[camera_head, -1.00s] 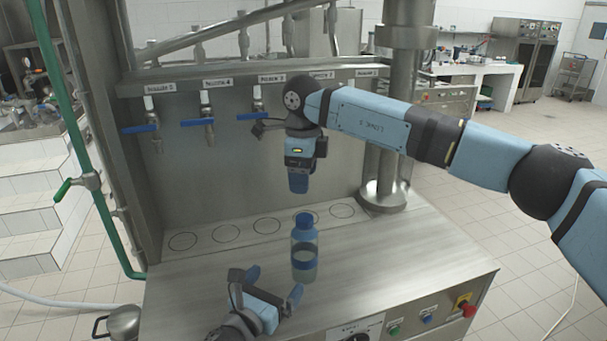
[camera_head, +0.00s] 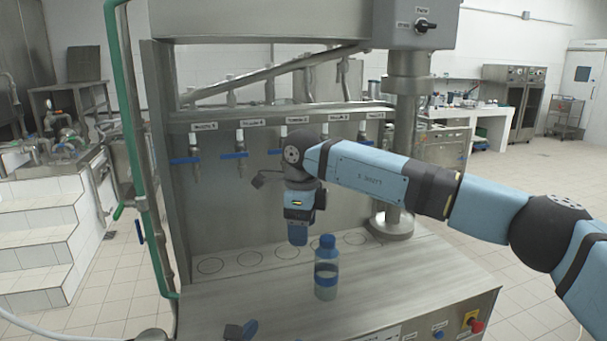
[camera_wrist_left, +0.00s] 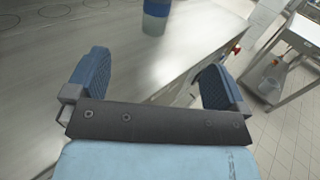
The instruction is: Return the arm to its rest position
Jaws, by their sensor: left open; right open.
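My right arm comes in from the right in the head view, and its gripper (camera_head: 298,234) points down above the steel worktop (camera_head: 240,308), behind and left of the bottle. Its fingers are seen edge-on and hold nothing visible. A clear bottle (camera_head: 326,270) with a blue cap and blue band stands upright on the worktop. Only a fingertip of my left gripper (camera_head: 240,331) shows at the bottom edge of the head view. In the left wrist view my left gripper (camera_wrist_left: 155,85) is open and empty, its blue fingers wide apart. The bottle's lower part (camera_wrist_left: 156,15) shows beyond them.
A row of taps with blue handles (camera_head: 234,155) hangs on the filler's back panel above marked circles (camera_head: 249,259). A steel column (camera_head: 392,190) stands right of them. A red button (camera_head: 477,326) is on the front panel. A green pipe (camera_head: 130,130) runs along the left.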

